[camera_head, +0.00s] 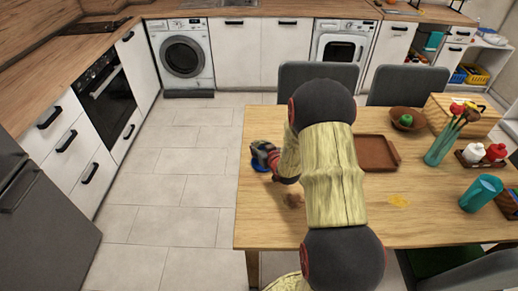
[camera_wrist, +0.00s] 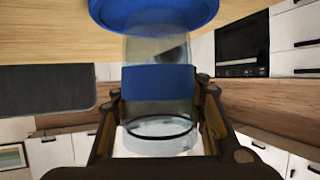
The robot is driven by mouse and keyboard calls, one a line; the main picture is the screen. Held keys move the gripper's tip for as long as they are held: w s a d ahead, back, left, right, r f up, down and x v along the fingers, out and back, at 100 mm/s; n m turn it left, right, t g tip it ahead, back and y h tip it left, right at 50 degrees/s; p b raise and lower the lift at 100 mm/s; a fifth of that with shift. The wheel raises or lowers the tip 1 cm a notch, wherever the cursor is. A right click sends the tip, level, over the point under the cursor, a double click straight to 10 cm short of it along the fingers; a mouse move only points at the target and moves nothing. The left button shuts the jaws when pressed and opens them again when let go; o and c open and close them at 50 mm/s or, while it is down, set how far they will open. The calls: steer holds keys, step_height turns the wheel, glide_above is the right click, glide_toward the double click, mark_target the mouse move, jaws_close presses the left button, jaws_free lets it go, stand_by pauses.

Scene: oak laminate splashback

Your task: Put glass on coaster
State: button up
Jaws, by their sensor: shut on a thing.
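In the wrist view, a clear glass with a blue band (camera_wrist: 158,84) is held between the two fingers of my gripper (camera_wrist: 160,115). A round blue coaster (camera_wrist: 155,14) lies against the wooden table surface at the top of that view. The glass's far end overlaps the coaster; I cannot tell if they touch. In the head view, my gripper (camera_head: 265,155) is over the table's left part, with the blue coaster (camera_head: 259,167) partly showing beneath it. The glass is mostly hidden there by my gripper and arm.
The wooden table (camera_head: 270,220) also carries a brown tray (camera_head: 377,153), a bowl with a green fruit (camera_head: 407,119), a teal utensil holder (camera_head: 440,148), a teal cup (camera_head: 481,193) and a wooden box (camera_head: 465,115). Grey chairs (camera_head: 408,86) stand behind it. The table's front left is clear.

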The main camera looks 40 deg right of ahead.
steer(key=shift+f, duration=0.1)
steer(key=o, duration=1.5)
